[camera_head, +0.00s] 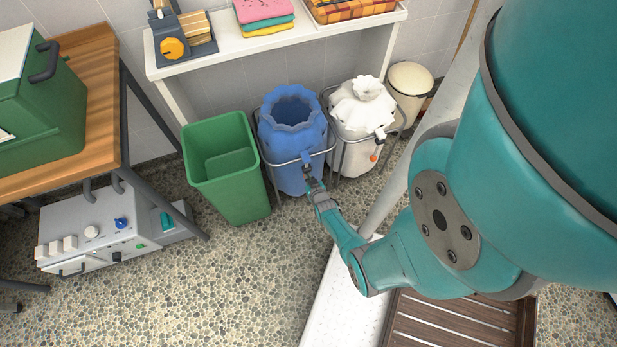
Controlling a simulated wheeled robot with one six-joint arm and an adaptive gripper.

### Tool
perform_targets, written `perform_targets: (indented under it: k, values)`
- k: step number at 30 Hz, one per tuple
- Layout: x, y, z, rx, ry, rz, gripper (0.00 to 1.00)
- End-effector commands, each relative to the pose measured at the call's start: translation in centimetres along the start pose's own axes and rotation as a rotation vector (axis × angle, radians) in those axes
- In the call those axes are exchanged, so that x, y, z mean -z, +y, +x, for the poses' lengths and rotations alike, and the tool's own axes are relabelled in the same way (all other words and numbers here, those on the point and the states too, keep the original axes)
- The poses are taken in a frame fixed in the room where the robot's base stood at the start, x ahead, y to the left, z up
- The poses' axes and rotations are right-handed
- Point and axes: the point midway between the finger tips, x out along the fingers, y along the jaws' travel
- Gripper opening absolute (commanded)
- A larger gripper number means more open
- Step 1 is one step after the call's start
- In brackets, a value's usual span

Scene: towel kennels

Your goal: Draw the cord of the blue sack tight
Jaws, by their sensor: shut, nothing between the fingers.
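The blue sack (283,140) hangs in a wire stand (272,163) on the floor, its scalloped mouth wide open. The cord itself is too small to make out. My gripper (308,175) is at the front right of the sack, just below that blue piece. It is shut and empty. I cannot tell whether its tips touch the sack or the blue piece.
A white sack (358,112) with a gathered top and an orange end piece (374,157) stands close on the right. A green bin (222,170) stands close on the left. A white shelf (300,37) overhangs behind. A cream pedal bin (410,80) is farther right.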

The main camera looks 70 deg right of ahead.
Motion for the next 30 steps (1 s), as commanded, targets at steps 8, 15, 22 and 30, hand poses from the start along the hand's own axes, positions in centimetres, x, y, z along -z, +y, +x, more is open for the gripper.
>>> perform_targets:
  k: [8, 15, 22, 30]
  values:
    - [0.0, 0.0, 0.5, 0.0, 0.0, 0.0, 0.0]
    - [0.0, 0.0, 0.5, 0.0, 0.0, 0.0, 0.0]
    - [-1.0, -0.1, 1.2, 0.0, -0.002, 0.001, 0.0]
    - [-3.5, -1.6, 1.2, 0.01, -0.001, 0.004, 0.0]
